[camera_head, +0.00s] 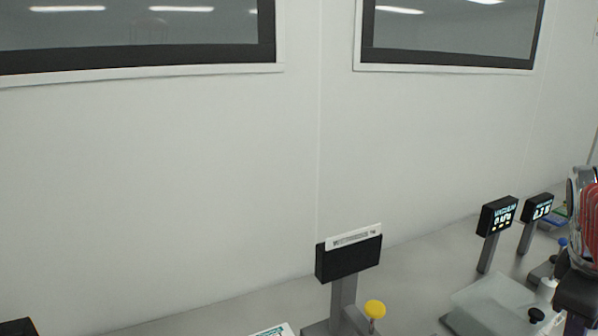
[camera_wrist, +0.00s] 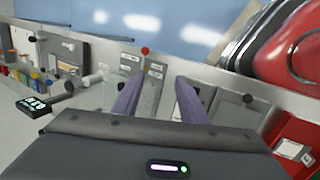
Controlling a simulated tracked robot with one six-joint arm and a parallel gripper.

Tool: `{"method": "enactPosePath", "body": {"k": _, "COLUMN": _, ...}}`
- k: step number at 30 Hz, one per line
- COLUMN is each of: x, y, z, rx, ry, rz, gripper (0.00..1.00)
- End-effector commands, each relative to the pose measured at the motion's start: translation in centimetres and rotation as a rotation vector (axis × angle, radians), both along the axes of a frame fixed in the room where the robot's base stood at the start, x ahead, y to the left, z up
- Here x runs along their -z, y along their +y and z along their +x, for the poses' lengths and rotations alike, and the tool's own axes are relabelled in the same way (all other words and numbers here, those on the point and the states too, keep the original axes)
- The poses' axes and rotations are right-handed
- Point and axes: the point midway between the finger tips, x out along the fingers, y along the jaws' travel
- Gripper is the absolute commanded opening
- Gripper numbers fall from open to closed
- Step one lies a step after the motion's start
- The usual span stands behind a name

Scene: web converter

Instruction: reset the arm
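My gripper (camera_wrist: 157,92) shows in the wrist view with its two purple-grey fingers apart and nothing between them. The dark gripper body with a small lit indicator fills the bottom of that view. The fingers point toward a grey panel (camera_wrist: 150,72) with small labels and a red-topped knob (camera_wrist: 145,50). I cannot tell whether they touch it. I cannot make out my gripper in the head view.
In the head view, a black display on a post (camera_head: 348,262) and a yellow knob (camera_head: 375,309) stand on the grey bench. Two lit displays (camera_head: 497,216) (camera_head: 537,208) and red-and-grey equipment (camera_head: 585,225) are at right. A large red-and-black object (camera_wrist: 290,45) is at upper right in the wrist view.

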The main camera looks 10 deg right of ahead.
Motion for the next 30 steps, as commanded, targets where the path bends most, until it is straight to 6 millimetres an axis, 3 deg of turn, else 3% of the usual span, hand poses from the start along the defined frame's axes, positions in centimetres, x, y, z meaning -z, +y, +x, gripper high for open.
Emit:
{"method": "enactPosePath", "body": {"k": 6, "x": -4.1, "y": -0.5, "z": 1.6, "rx": 0.018, "ry": -0.017, "rz": -0.175, "gripper": 0.39}}
{"method": "enactPosePath", "body": {"k": 11, "x": -4.6, "y": 1.7, "z": 3.2, "rx": 0.032, "ry": -0.086, "rz": -0.205, "gripper": 0.39}}
{"method": "enactPosePath", "body": {"k": 17, "x": -2.3, "y": 7.5, "z": 5.0, "rx": 0.055, "ry": -0.218, "rz": -0.123, "gripper": 0.39}}
{"method": "enactPosePath", "body": {"k": 21, "x": 0.3, "y": 12.9, "z": 5.8, "rx": 0.087, "ry": -0.315, "rz": -0.016, "gripper": 0.39}}
{"method": "enactPosePath", "body": {"k": 30, "x": 5.9, "y": 24.0, "z": 5.0, "rx": 0.189, "ry": -0.457, "rz": 0.256, "gripper": 0.39}}
